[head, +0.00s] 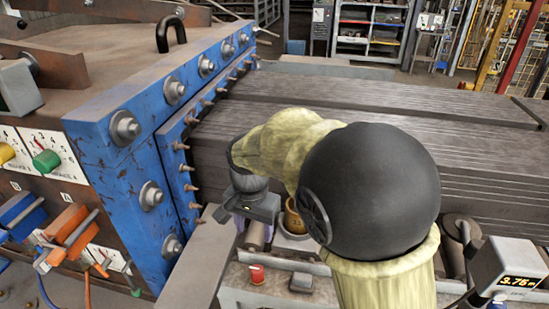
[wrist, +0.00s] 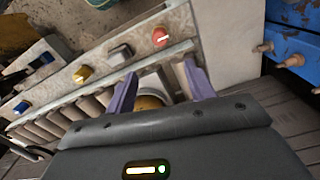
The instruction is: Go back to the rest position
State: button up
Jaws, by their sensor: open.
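My gripper (wrist: 160,88) shows in the wrist view with its two purple fingers apart. In the head view the gripper (head: 243,222) hangs at the end of my bent arm, left of the large black joint, above the machine's roller rail and mostly hidden behind its own housing. A small orange-brown round object (wrist: 150,102) shows between and beyond the fingers in the wrist view, partly hidden by the gripper body. A brown cup-like object (head: 293,217) in a pale ring stands right of the gripper in the head view. I see nothing held.
A blue bolted frame (head: 130,130) stands close on the left. Long grey ridged slabs (head: 350,110) run right from it. A control panel (wrist: 85,70) with a red knob (wrist: 161,37) lies near the gripper.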

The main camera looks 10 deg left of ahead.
jog(key=s+d+f+n+t, duration=0.1)
jog(key=s+d, duration=0.1)
jog(key=d, duration=0.6)
jog(key=s+d+f+n, duration=0.1)
jog(key=s+d+f, duration=0.1)
jog(key=d, duration=0.7)
jog(key=s+d+f+n+t, duration=0.1)
jog(key=s+d+f, duration=0.1)
jog(key=d, duration=0.6)
jog(key=shift+s+d+f+t, duration=0.3)
jog(key=shift+s+d, duration=0.1)
jog(key=shift+s, duration=0.1)
